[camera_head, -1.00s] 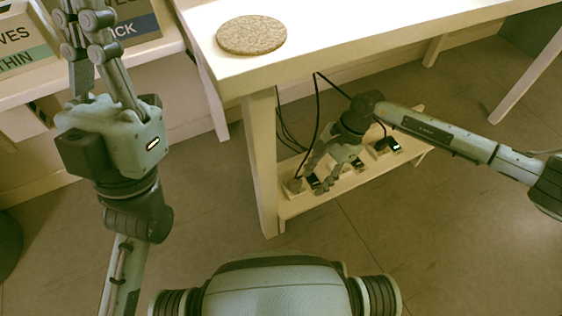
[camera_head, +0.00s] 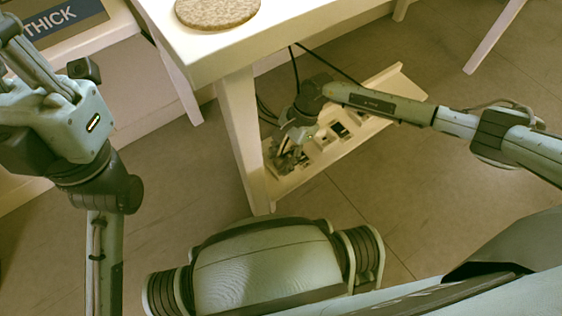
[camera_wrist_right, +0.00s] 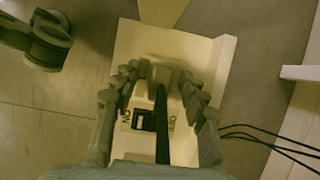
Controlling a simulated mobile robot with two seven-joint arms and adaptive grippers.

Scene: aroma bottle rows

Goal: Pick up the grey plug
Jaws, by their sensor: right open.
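The grey plug (camera_wrist_right: 161,76) appears as a small grey block with a black cable, in the right wrist view. It sits on the pale lower shelf, between the fingertips of my right gripper (camera_wrist_right: 158,90). Those fingers are open, one on each side; I cannot tell whether either touches it. In the head view my right gripper (camera_head: 284,158) points down at the left end of the shelf (camera_head: 385,100) and hides the plug there. My left gripper (camera_head: 28,60) is at the upper left, far from the plug, its fingers partly cut off.
A black rocker switch (camera_wrist_right: 142,120) marked ON and OFF lies beside the cable. More switches (camera_head: 340,130) line the shelf. A table leg (camera_head: 243,135) stands just left of my right gripper. The tabletop, with a round cork mat (camera_head: 217,10), overhangs. Black cables (camera_wrist_right: 265,142) hang nearby.

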